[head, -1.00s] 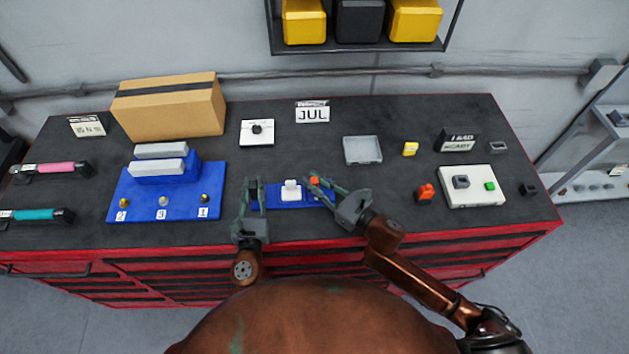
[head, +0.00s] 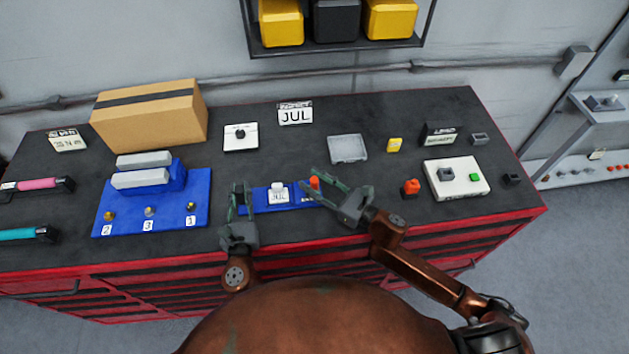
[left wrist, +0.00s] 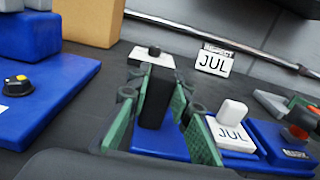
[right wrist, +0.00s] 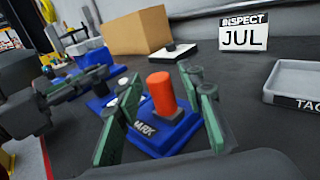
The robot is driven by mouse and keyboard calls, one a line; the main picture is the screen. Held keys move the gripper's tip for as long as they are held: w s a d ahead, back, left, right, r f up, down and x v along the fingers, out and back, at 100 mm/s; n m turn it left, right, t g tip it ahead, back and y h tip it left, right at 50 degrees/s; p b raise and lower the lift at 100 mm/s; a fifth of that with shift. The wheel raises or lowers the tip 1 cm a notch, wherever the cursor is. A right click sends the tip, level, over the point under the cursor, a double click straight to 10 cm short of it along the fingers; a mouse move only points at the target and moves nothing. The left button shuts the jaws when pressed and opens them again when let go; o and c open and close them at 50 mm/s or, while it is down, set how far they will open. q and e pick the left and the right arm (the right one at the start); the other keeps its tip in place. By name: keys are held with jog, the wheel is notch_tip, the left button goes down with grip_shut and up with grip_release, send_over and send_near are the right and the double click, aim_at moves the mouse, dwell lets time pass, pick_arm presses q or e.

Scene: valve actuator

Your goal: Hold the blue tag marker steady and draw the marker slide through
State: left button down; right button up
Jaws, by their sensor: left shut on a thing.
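The blue tag marker (head: 262,209) lies at the front of the bench. Its white piece reads JUL (left wrist: 231,135), with a white knob above. A black post (left wrist: 157,95) stands on its left end, and my left gripper (head: 240,190) is shut on that post. An orange-red knob (right wrist: 161,93) stands on the right end, on a blue block with a partly hidden dark label. My right gripper (head: 325,182) is open around this knob. Its fingers show gaps on both sides of it in the right wrist view.
A blue stand (head: 150,214) with grey bars and several small knobs is left of the marker. A grey tray (head: 347,149) and a JUL sign (head: 295,114) are behind. An orange button (head: 411,188) and white panel (head: 457,179) are to the right.

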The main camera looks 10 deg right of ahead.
pick_arm(q)
jog(key=shift+f, duration=0.1)
pick_arm(e)
jog(key=v, duration=1.2)
pick_arm(q)
jog(key=c, duration=1.7)
grip_release()
